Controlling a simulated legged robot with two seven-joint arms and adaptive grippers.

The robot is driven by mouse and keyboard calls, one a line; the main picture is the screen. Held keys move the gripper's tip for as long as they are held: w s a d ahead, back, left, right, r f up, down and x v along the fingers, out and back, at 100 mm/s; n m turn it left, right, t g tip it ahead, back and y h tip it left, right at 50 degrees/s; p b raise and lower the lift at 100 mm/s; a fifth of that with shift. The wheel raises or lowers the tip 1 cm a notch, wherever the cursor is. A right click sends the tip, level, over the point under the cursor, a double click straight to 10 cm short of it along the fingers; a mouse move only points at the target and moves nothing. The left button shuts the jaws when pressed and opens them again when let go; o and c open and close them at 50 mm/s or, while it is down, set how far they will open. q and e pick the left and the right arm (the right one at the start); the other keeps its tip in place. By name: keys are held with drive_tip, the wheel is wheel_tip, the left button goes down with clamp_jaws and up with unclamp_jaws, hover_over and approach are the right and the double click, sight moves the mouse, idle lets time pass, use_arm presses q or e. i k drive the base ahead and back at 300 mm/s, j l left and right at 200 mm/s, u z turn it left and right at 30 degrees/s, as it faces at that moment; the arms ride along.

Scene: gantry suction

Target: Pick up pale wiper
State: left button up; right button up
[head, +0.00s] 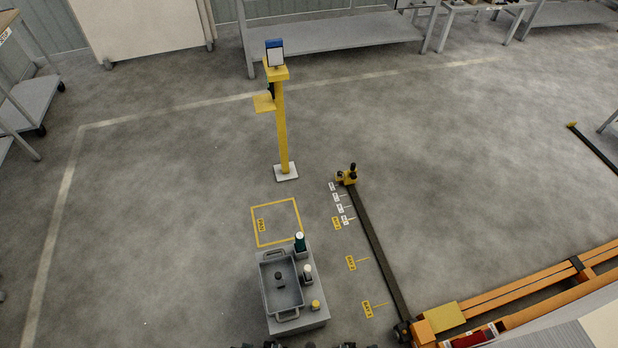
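No thing in the head view is clearly a pale wiper. A small piece with a pale top and dark lower part (308,272) stands on the grey stand (316,318) at bottom centre; I cannot tell if it is the wiper. A dark green bottle-like piece with a white top (300,243) stands behind it, and a small yellow-topped piece (315,305) in front. A grey two-handled pan (266,290) lies to their left, with a dark knob-like piece (279,279) inside. Only dark tips show at the bottom edge, perhaps my grippers; their fingers are not readable.
A yellow post (282,130) stands behind the stand, past a yellow floor outline (253,226). A dark rail (376,250) runs along the floor to the right, near yellow labels. An orange gantry beam (520,290) is at lower right. The floor to the left is clear.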

sight(307, 268)
drive_tip(key=k, duration=0.9)
